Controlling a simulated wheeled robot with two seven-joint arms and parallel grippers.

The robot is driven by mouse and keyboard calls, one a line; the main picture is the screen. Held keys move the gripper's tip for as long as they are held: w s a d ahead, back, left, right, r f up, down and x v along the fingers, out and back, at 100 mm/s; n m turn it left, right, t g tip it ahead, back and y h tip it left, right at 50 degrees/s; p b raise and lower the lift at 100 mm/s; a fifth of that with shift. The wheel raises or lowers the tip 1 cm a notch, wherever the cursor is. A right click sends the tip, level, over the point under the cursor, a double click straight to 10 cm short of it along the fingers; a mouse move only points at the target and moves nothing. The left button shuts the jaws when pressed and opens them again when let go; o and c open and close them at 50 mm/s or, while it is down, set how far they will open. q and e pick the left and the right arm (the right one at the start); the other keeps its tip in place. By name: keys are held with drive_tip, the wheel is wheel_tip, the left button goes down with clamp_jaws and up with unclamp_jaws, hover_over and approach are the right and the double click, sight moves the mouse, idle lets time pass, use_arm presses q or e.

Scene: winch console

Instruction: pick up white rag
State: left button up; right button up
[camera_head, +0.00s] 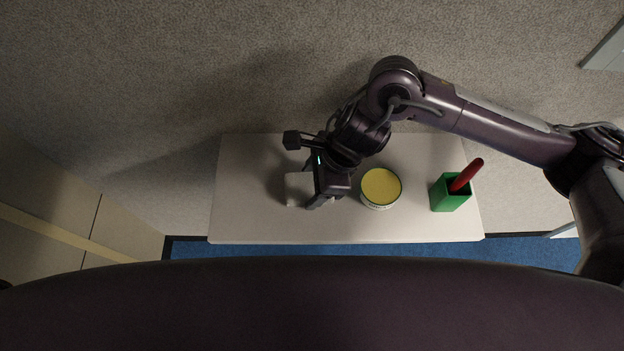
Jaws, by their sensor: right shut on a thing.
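The white rag (297,189) shows as a small pale patch on the white table, just left of my right gripper. My right gripper (312,200) points down over the table from the arm that comes in from the right, and it is shut on the rag. The gripper body covers the rag's right side, and I cannot tell whether the rag still touches the table. My left gripper is not in view.
The white table (240,215) stands against a grey wall. A yellow-topped round tin (380,187) is close right of the gripper. Farther right, a green holder (447,197) contains a red-handled object (467,174). The table's left end and front strip are clear.

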sight(312, 186)
wheel_tip(312, 186, up, 20)
drive_tip(key=b, duration=0.3)
drive_tip(key=shift+r, duration=0.15)
drive_tip(key=o, duration=0.5)
drive_tip(key=c, duration=0.3)
